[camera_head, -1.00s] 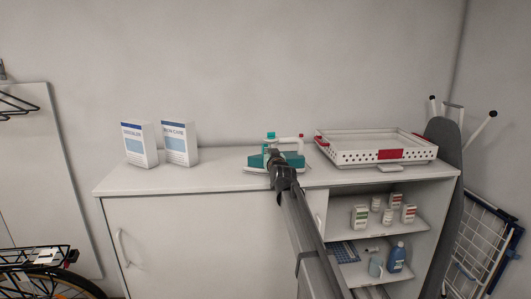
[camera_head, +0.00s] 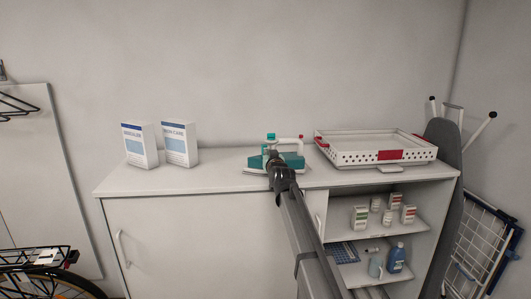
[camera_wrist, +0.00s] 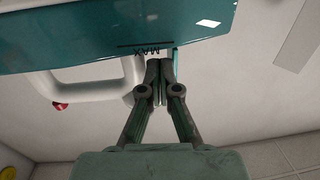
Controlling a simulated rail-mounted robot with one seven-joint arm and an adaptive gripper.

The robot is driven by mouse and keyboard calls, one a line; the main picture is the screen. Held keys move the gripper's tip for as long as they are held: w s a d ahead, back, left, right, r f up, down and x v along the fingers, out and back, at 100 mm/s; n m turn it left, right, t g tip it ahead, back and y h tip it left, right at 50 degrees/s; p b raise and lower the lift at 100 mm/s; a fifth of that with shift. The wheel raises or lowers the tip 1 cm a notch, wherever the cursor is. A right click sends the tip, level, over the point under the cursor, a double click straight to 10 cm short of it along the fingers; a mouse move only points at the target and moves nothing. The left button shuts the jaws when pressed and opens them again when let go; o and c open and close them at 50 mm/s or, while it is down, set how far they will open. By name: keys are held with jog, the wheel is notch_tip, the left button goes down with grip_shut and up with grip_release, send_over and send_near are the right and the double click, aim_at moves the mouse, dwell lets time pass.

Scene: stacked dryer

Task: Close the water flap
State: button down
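A teal and white steam iron (camera_head: 291,160) rests on the cabinet top. Its teal water tank (camera_wrist: 100,32), marked MAX, fills the top of the wrist view, with the white handle (camera_wrist: 88,88) and a red button below it. A small teal piece (camera_head: 271,137) sticks up at the iron's left end in the head view and may be the water flap. A thin teal edge (camera_wrist: 175,62) shows just right of my fingertips in the wrist view. My gripper (camera_wrist: 160,72) has its fingers together at the tank's edge; contact is unclear. In the head view my gripper (camera_head: 273,158) covers part of the iron.
Two white boxes (camera_head: 140,146) (camera_head: 179,144) stand left on the cabinet top (camera_head: 222,178). A white basket (camera_head: 363,157) with red parts is right of the iron. Open shelves (camera_head: 342,216) below hold several bottles and boxes. The top between boxes and iron is clear.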

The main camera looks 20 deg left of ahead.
jog(key=shift+s+a+p, duration=0.6)
jog(key=shift+a+p, duration=0.25)
jog(key=shift+p, duration=0.25)
jog(key=shift+s+a+p, duration=0.55)
jog(key=shift+a+p, duration=0.25)
jog(key=shift+p, duration=0.3)
jog(key=shift+f, duration=0.3)
jog(key=shift+r, duration=1.35)
jog(key=shift+s, duration=0.15)
jog(key=b+v, duration=0.2)
jog(key=v, duration=0.6)
dwell(0.6)
